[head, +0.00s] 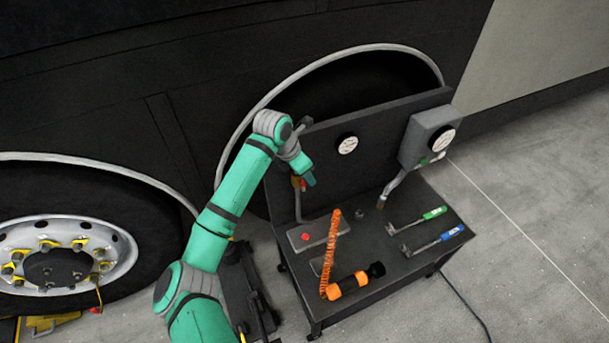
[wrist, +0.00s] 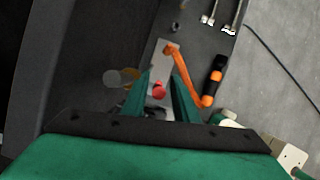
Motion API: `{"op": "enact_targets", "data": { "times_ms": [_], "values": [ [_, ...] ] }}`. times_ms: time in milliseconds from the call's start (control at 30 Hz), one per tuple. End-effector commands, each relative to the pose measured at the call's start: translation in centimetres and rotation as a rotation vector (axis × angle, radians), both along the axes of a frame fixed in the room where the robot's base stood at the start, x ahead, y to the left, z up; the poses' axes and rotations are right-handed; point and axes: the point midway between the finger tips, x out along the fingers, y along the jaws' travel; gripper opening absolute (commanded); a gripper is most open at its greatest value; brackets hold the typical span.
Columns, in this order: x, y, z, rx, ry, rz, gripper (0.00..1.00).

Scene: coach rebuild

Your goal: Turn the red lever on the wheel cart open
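The wheel cart (head: 365,241) is a dark table with an upright back panel, beside the vehicle's wheel arch. A small red part that looks like the lever (head: 295,181) shows near a yellow fitting at the top of a grey pipe, at the panel's left side. My gripper (head: 306,178) is right beside it and partly covers it; contact cannot be told. In the wrist view my gripper's teal fingers (wrist: 160,92) stand apart, with a red round knob (wrist: 158,90) visible between them. A blurred brassy fitting (wrist: 130,75) is left of the fingers. The lever's angle is unclear.
A grey gauge box (head: 421,135) is on the right. A wheel (head: 55,262) stands left.

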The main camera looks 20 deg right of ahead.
Motion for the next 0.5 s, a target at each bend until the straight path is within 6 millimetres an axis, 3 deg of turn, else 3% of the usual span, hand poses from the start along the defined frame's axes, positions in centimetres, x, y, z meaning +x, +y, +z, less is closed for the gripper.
{"op": "enact_targets", "data": {
  "times_ms": [333,500],
  "values": [
    [0.0,0.3,0.1,0.004,0.002,0.003,0.32],
    [-0.1,0.9,1.6,0.004,0.0,0.003,0.32]
  ]
}}
